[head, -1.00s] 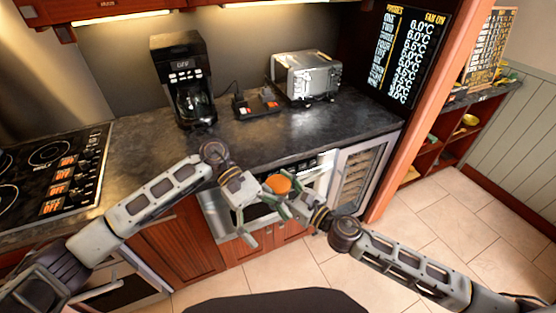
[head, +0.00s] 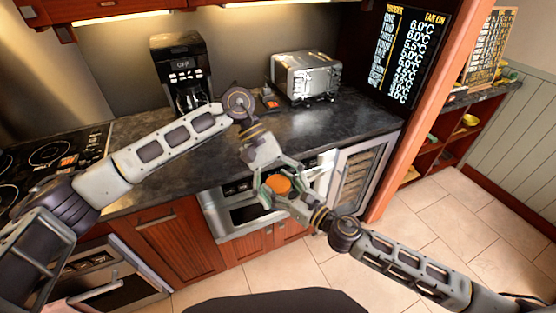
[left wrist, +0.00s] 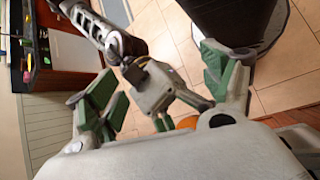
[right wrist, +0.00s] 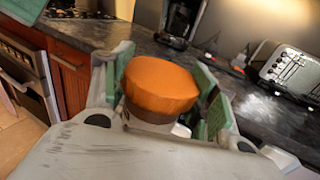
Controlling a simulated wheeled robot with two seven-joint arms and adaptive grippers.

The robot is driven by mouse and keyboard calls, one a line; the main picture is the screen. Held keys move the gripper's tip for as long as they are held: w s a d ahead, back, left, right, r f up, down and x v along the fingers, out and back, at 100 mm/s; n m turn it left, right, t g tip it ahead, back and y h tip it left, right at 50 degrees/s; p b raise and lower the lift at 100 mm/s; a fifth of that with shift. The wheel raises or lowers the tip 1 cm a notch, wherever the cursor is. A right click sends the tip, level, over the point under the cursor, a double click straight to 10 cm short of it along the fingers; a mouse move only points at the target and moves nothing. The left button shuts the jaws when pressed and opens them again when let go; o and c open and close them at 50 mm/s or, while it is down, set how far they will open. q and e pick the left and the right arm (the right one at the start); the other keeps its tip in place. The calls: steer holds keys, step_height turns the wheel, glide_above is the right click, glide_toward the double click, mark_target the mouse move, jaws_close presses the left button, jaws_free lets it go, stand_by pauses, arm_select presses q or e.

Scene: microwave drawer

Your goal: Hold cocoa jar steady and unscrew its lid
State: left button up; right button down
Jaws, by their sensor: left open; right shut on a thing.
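The cocoa jar has an orange lid (head: 279,184), held in the air in front of the counter. In the right wrist view the lid (right wrist: 160,82) sits on top of the jar body (right wrist: 150,123), which is mostly hidden. My right gripper (head: 285,194) is shut on the jar, a finger on each side below the lid. My left gripper (head: 274,172) is open, close above and behind the lid. In the left wrist view its spread fingers (left wrist: 165,95) have the orange lid (left wrist: 187,122) low between them, partly hidden by the palm. I cannot tell whether they touch it.
A stove top (head: 45,165) lies at the left. An oven front (head: 240,205) stands below the counter behind the jar. The floor (head: 440,215) at the right is clear.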

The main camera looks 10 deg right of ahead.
arm_select(q)
steer(key=w+m+t+y, duration=0.2)
steer(key=m, duration=0.1)
steer(key=m+t+y, duration=0.2)
steer(key=m+t, duration=0.2)
steer(key=m, duration=0.1)
glide_above(278, 183)
steer(key=s, duration=0.2)
steer(key=shift+s+d+r, duration=0.15)
steer(key=shift+d+r, duration=0.1)
steer(key=shift+r, duration=0.1)
steer(key=shift+w+a+r+m+t+y, duration=0.15)
steer(key=shift+w+r+m+t+y, duration=0.15)
steer(key=shift+w+m, duration=0.3)
steer(key=shift+w+a+r+m+t+y, duration=0.1)
steer(key=shift+w+r+m+t+y, duration=0.1)
steer(key=shift+w+m+t+y, duration=0.3)
steer(key=shift+f, duration=0.15)
steer(key=shift+f, duration=3.85)
steer(key=shift+c, duration=0.3)
